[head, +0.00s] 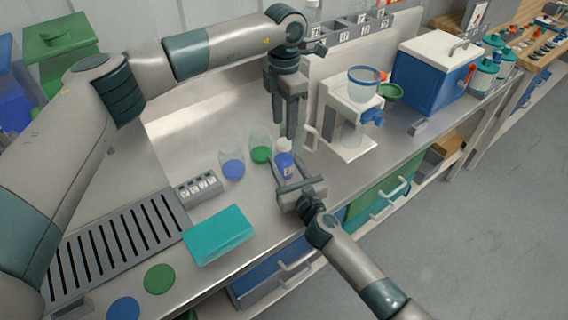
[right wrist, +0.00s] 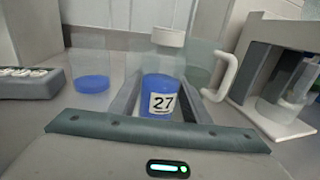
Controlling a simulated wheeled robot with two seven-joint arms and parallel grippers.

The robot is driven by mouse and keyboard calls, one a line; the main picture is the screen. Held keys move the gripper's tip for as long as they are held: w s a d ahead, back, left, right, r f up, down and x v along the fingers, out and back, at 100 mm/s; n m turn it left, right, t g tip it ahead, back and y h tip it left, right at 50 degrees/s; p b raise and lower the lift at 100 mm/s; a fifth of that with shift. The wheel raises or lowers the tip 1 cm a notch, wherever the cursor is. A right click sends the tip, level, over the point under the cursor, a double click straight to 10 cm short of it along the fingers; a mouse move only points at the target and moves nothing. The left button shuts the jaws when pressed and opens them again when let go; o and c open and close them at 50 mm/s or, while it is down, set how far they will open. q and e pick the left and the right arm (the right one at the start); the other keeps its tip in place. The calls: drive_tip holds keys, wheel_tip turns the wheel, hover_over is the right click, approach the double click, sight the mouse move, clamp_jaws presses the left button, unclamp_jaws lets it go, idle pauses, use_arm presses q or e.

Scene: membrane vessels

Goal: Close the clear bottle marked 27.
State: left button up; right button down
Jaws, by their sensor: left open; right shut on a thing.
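The clear bottle marked 27 (head: 285,164) stands upright on the bench with blue contents. Its label shows in the right wrist view (right wrist: 162,103). A white cap (right wrist: 168,38) is at the top of the bottle and also shows in the head view (head: 284,144). I cannot tell whether it is seated tight. My right gripper (head: 289,177) is shut around the bottle's body, with a finger on each side (right wrist: 163,103). My left gripper (head: 291,136) points down, open, just above the cap. It does not show in the right wrist view.
Clear vessels with blue (head: 232,168) and green (head: 260,154) contents stand left of the bottle. A white stand (head: 350,135) is close on the right. A grey numbered block (head: 198,187), a teal box (head: 218,236) and a slotted rack (head: 115,243) lie to the left.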

sight(284, 142)
use_arm(q)
wheel_tip(284, 142, up, 2)
drive_tip(key=n, duration=0.6)
drive_tip(key=shift+r, duration=0.15)
drive_tip(key=shift+f, duration=4.05)
drive_tip(key=shift+c, duration=0.6)
drive_tip(key=c, duration=1)
drive_tip(key=shift+o, duration=0.2)
drive_tip(key=o, duration=1.3)
drive_tip(key=shift+c, duration=0.2)
drive_tip(key=shift+r, duration=0.1)
